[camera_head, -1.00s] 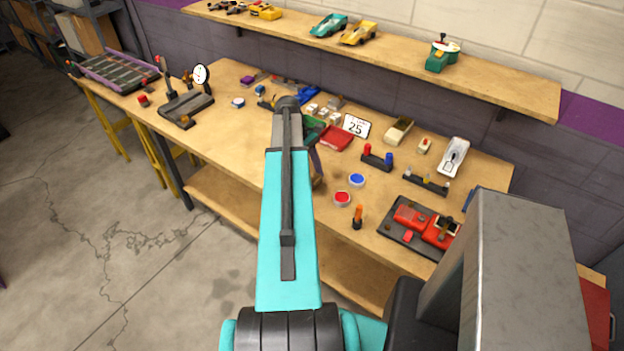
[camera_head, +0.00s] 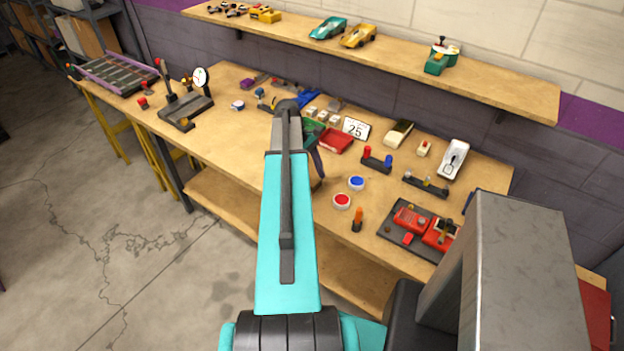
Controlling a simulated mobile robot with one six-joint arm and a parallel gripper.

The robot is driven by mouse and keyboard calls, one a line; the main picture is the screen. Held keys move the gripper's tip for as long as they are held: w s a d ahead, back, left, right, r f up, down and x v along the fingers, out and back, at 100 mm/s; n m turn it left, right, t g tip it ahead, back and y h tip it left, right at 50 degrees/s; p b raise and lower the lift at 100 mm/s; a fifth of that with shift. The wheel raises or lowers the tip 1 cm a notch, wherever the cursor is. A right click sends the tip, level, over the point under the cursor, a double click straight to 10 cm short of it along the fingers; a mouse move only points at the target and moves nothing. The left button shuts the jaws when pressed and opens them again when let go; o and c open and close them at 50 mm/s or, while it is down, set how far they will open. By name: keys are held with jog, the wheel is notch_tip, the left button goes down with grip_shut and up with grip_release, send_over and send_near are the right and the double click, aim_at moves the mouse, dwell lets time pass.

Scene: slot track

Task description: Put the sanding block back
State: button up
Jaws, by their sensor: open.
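My teal arm reaches up over the middle of the bench and hides my gripper, so its jaws do not show. A narrow dark purplish piece (camera_head: 317,161) sticks out at the right of the arm; I cannot tell whether it is part of my gripper. A small brown patch (camera_head: 317,184) shows at its lower end, mostly hidden. I cannot identify the sanding block for sure. A cream and dark block (camera_head: 398,134) lies on the back right of the bench, and a smaller cream piece with red (camera_head: 424,149) lies beside it.
The wooden bench (camera_head: 225,130) carries a dial gauge stand (camera_head: 188,108), red tray (camera_head: 335,141), "25" card (camera_head: 356,128), red (camera_head: 341,201) and blue (camera_head: 356,183) round tubs, and a red car on a dark plate (camera_head: 412,220). A shelf (camera_head: 500,82) runs above. The bench's left middle is clear.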

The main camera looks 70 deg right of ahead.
jog(key=shift+r, duration=0.1)
jog(key=b+v, duration=0.3)
jog(key=v, duration=0.9)
jog(key=shift+b, duration=0.3)
dwell(0.6)
